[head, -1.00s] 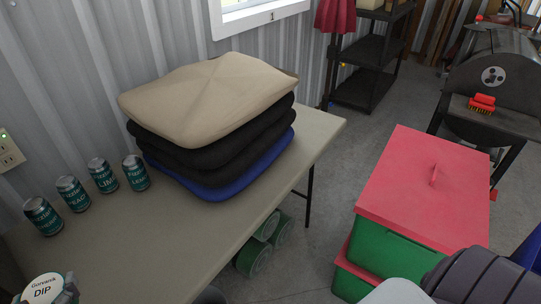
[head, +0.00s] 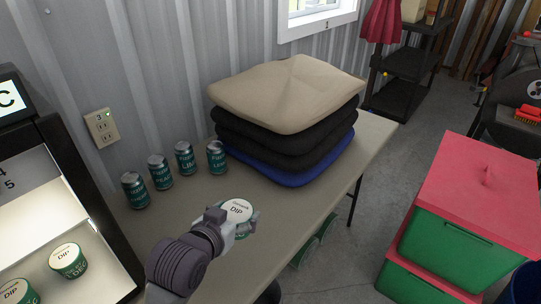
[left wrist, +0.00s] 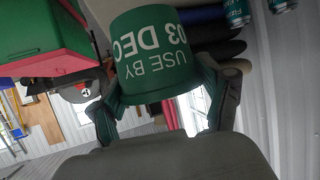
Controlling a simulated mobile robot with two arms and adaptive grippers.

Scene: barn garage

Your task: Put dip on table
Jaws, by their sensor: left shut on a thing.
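The dip (head: 238,209) is a small green tub with a white lid marked DIP. My left gripper (head: 236,217) is shut on it, and the tub is upright over the front part of the beige table (head: 290,204). I cannot tell whether its base touches the tabletop. In the left wrist view the tub (left wrist: 152,52) shows its USE BY print between the two fingers (left wrist: 165,88). My right gripper is not in view.
Several drink cans (head: 160,172) stand along the wall. Stacked cushions (head: 285,140) fill the table's back right. A lit case (head: 62,220) with more dip tubs is at the left. Red-lidded green bins (head: 462,235) stand on the floor. The table's middle is clear.

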